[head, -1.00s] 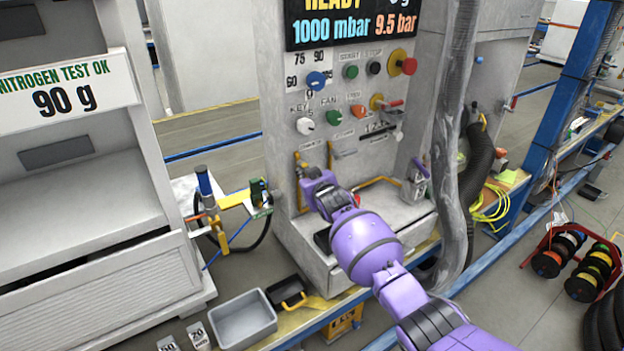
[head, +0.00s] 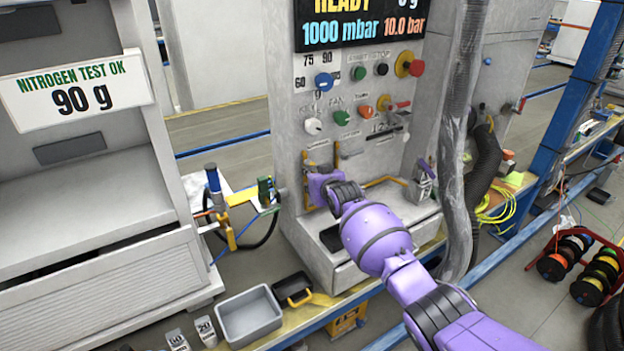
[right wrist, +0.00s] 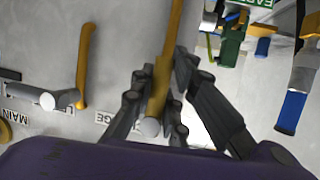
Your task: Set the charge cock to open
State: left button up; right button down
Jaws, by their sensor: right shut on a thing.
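The charge cock has a yellow lever (right wrist: 173,40) on the grey panel. In the right wrist view its round pale end lies between my fingers, and the lever runs up the picture. A label beside it is partly covered, with "GE" readable. My right gripper (right wrist: 155,100) is shut on this lever. In the head view my right gripper (head: 318,186) is at the lower left of the charging station's front, and its own wrist hides most of the fingers. My left gripper is not in view.
Another yellow lever (right wrist: 84,65) is left of the held one, near a "MAIN" label (right wrist: 22,118). A blue-handled coupling (right wrist: 292,110) is at right. Knobs and buttons sit above on the panel. A grey bin (head: 249,315) stands below; a thick hose (head: 455,150) hangs at right.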

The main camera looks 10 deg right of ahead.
jog(key=c, duration=1.7)
grip_release()
jog(key=shift+w+d+r, duration=0.15)
jog(key=shift+r, duration=0.2)
jog(key=shift+f, duration=0.15)
jog(key=shift+f, duration=0.1)
jog(key=shift+s, duration=0.3)
jog(key=v, duration=1.1)
jog(key=shift+s+r, duration=0.25)
